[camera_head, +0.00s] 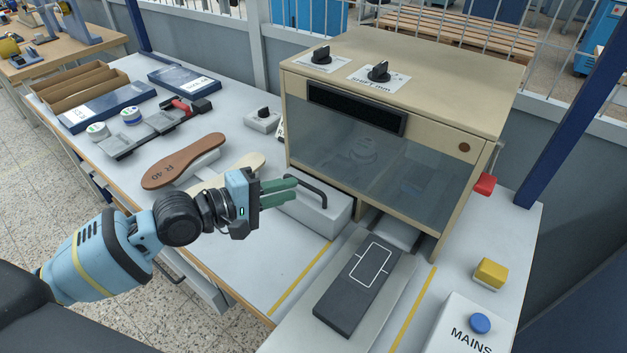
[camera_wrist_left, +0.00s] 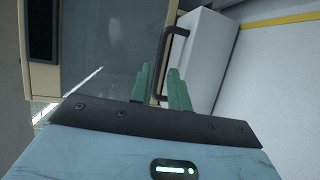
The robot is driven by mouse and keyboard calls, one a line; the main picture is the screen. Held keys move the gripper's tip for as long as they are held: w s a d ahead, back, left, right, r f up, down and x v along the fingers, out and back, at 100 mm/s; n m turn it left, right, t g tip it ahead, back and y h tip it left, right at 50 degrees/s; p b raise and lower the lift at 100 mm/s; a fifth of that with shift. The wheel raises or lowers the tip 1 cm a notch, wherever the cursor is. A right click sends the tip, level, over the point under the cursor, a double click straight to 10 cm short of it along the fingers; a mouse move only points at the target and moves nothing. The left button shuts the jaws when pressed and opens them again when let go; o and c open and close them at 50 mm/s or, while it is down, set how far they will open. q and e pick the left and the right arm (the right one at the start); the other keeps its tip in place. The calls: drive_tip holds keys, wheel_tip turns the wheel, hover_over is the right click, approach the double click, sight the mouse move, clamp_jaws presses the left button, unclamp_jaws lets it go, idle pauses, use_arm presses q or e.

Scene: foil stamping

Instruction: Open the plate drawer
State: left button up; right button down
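The plate drawer (camera_head: 322,214) is a light grey block with a black bar handle (camera_head: 318,193), at the lower front left of the beige machine. It also shows in the left wrist view (camera_wrist_left: 208,50), with the handle (camera_wrist_left: 176,42) running down toward my fingers. My left gripper (camera_head: 296,189) has green fingers and is at the handle. In the left wrist view its fingers (camera_wrist_left: 158,70) stand apart, one on each side of the bar, with gaps visible. Part of the handle is hidden behind the fingers. My right gripper is in neither view.
The beige machine (camera_head: 430,65) with a glass front stands behind the drawer. A dark plate (camera_head: 345,300) lies on a slide to the right. A brown sole (camera_head: 185,160) and a pale sole (camera_head: 240,165) lie to the left. A MAINS box (camera_head: 452,325) stands at the front right.

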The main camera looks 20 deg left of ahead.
sight(303, 185)
use_arm(q)
drive_tip(key=x, duration=0.6)
drive_tip(key=shift+w+d, duration=0.25)
drive_tip(key=shift+w, duration=0.1)
clamp_jaws()
